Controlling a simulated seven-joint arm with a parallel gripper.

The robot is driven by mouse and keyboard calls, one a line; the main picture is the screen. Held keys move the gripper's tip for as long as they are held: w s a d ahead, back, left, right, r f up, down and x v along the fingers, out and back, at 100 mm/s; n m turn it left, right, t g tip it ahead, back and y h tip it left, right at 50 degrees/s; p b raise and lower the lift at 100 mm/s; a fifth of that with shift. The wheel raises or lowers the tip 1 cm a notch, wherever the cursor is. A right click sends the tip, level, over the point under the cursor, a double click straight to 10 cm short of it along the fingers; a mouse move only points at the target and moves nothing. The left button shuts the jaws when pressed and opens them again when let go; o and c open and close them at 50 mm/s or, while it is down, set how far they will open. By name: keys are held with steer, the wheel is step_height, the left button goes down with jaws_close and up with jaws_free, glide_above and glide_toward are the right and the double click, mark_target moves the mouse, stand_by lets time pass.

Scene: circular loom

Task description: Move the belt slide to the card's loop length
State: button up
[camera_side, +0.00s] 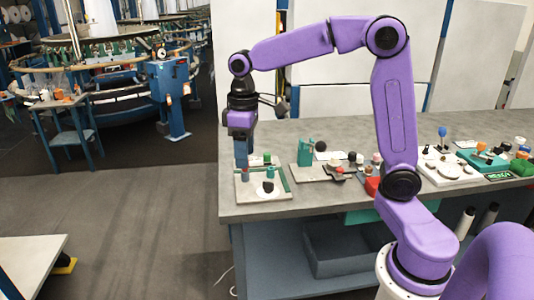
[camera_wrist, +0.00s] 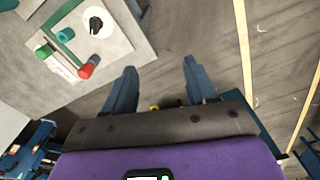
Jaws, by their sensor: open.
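My gripper (camera_side: 242,162) points down over the left end of the bench, above or beside a pale board (camera_side: 249,191). In the wrist view my gripper (camera_wrist: 160,68) is open, with nothing between its fingers. The board (camera_wrist: 117,46) lies at the upper left there, off to the side of the fingers. It carries a white disc (camera_wrist: 105,17) with a black knob (camera_wrist: 95,26), a teal peg (camera_wrist: 65,35), a red peg (camera_wrist: 87,70), a green piece (camera_wrist: 43,52) and a white strip (camera_wrist: 62,66). I cannot tell which part is the belt slide, or read any card.
A green upright fixture (camera_side: 305,152) stands on another board to the right. Further right are a white block with round parts (camera_side: 450,169) and a teal fixture (camera_side: 482,160). The bench's left edge is close to the board, with open floor (camera_side: 110,210) beyond.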

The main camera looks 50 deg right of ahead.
steer(key=w+d+m, duration=0.2)
steer(key=w+d, duration=0.4)
steer(key=w, duration=0.1)
steer(key=m, duration=0.5)
glide_above(266, 154)
steer(key=f, duration=1.7)
steer(key=shift+d, duration=0.2)
steer(key=shift+c, duration=0.4)
jaws_close()
steer(key=shift+r, duration=0.1)
